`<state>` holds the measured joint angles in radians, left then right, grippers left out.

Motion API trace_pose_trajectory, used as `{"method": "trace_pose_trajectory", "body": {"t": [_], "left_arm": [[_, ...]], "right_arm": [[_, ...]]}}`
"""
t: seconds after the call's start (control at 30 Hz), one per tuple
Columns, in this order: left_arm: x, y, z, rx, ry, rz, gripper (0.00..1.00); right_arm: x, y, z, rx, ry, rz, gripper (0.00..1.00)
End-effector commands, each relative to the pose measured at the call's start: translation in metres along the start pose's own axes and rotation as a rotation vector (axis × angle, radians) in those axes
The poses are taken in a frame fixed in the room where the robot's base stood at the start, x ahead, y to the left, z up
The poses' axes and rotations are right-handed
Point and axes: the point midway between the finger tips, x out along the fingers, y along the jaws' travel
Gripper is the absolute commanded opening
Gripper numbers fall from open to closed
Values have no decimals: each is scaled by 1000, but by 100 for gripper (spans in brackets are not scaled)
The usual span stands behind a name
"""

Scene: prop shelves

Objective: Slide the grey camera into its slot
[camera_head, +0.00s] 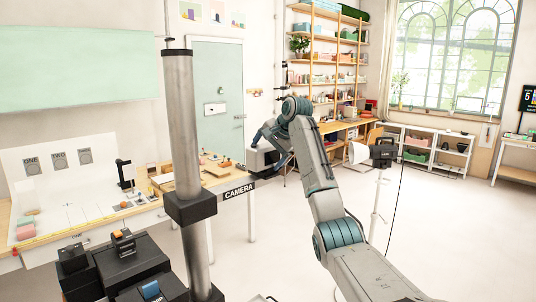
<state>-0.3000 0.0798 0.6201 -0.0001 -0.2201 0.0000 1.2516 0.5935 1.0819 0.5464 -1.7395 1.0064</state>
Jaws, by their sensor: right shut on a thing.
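My right gripper (277,144) is at the end of the arm that rises from the lower right, beyond the front corner of the work table. It is shut on a dark grey, box-shaped thing that looks like the grey camera (262,160). The camera is held in the air, right of the table and above the black CAMERA label (238,191) on the table's edge. The finger contact is too small to see clearly. I cannot make out the slot. My left gripper is not in view.
The work table (100,228) at left has a white back panel marked ONE and TWO, a black upright bracket (125,174) and small items. A tripod with a black device (383,153) stands right of my arm. The floor between them is clear.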

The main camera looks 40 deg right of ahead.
Motion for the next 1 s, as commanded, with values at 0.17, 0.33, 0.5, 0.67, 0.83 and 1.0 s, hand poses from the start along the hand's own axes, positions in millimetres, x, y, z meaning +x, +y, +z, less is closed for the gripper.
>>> {"method": "trace_pose_trajectory", "body": {"t": [0.17, 0.33, 0.5, 0.67, 0.83, 1.0], "left_arm": [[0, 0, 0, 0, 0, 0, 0], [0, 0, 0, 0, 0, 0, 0], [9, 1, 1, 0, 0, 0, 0], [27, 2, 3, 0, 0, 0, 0], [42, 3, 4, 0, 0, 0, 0], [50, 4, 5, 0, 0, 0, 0]], "right_arm": [[-1, -1, 0, 0, 1, -2, 100], [0, 1, 0, 1, 0, 2, 100], [-10, 1, 0, 0, 2, -2, 100], [-39, 2, 0, -1, 3, -6, 100], [-75, 2, 0, 0, 3, -5, 100], [-99, 1, 0, 0, 2, -5, 100]]}}
